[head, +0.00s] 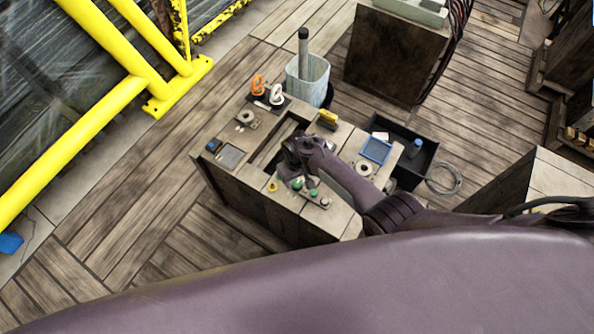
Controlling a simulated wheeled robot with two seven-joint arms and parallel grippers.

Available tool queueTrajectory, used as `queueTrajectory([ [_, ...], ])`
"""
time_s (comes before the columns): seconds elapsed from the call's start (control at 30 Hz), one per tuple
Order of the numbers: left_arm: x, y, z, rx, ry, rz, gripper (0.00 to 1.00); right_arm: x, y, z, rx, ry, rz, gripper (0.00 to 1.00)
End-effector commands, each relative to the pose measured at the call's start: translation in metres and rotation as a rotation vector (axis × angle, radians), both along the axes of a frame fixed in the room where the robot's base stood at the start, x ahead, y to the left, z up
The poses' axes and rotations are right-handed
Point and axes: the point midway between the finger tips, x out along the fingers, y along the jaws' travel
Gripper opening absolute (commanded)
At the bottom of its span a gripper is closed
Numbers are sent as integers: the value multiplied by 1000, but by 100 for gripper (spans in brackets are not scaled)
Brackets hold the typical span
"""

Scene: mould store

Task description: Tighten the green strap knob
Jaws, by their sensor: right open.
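Two small green knobs show near the front of the wooden bench (232,178): a left green knob (297,185) and a right green knob (313,191). I cannot tell which of them is the strap knob. My right arm reaches in from the right. Its dark gripper (287,172) is open just above and behind the green knobs, over the edge of the bench's recess. The fingertips are dark and small, and contact with a knob cannot be made out. My left gripper is not in view.
A yellow knob (273,186) and a pale round knob (325,202) flank the green ones. Orange and white clamps (276,95), a blue-rimmed tray (376,150) and a yellow block (328,118) lie on the bench. A bucket (308,78) stands behind; yellow rails (75,140) are left.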

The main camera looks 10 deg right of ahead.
Motion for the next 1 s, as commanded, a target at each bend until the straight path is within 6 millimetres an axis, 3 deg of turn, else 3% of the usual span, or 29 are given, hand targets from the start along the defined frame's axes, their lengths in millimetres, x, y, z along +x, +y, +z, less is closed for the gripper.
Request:
queueTrajectory([
  [0.03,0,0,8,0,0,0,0,-1,0,13,1,-2,0,50],
  [0.2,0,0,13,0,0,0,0,0,-1,37,0,-3,-3,50],
  [0.4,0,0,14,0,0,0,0,0,0,55,1,-2,-1,50],
  [1.0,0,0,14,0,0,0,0,0,-1,58,-1,-1,-1,50],
])
